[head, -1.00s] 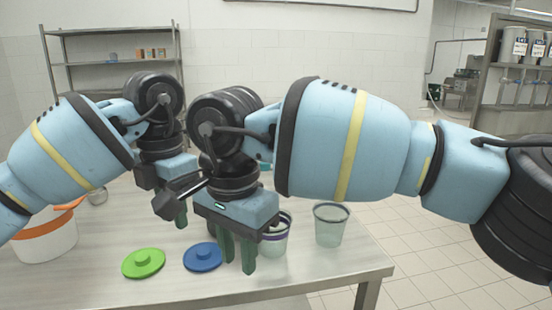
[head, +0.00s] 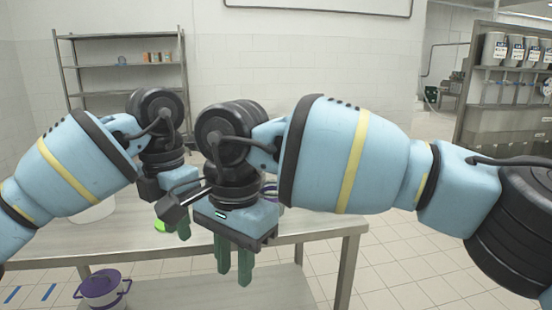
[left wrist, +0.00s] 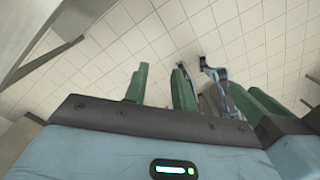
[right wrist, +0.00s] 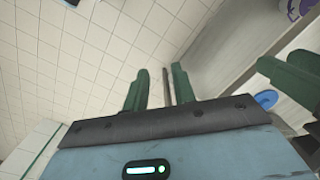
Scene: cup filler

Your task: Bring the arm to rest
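In the head view my left gripper (head: 184,226) is in front of the table, close to the left of my right gripper. My right gripper (head: 234,266) hangs pointing down in front of the table's right part. In the left wrist view the left gripper's green fingers (left wrist: 160,85) stand apart with nothing between them. In the right wrist view the right gripper's fingers (right wrist: 160,88) are also apart and empty. The other gripper's green fingers show at the right side of each wrist view.
The steel table (head: 315,226) has a lower shelf (head: 190,292) with a purple-lidded white pot (head: 103,284). A green lid (head: 160,226) and white container (head: 95,211) are mostly hidden behind my left arm. A blue disc (right wrist: 265,99) shows in the right wrist view. Tiled floor (head: 400,270) is free at right.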

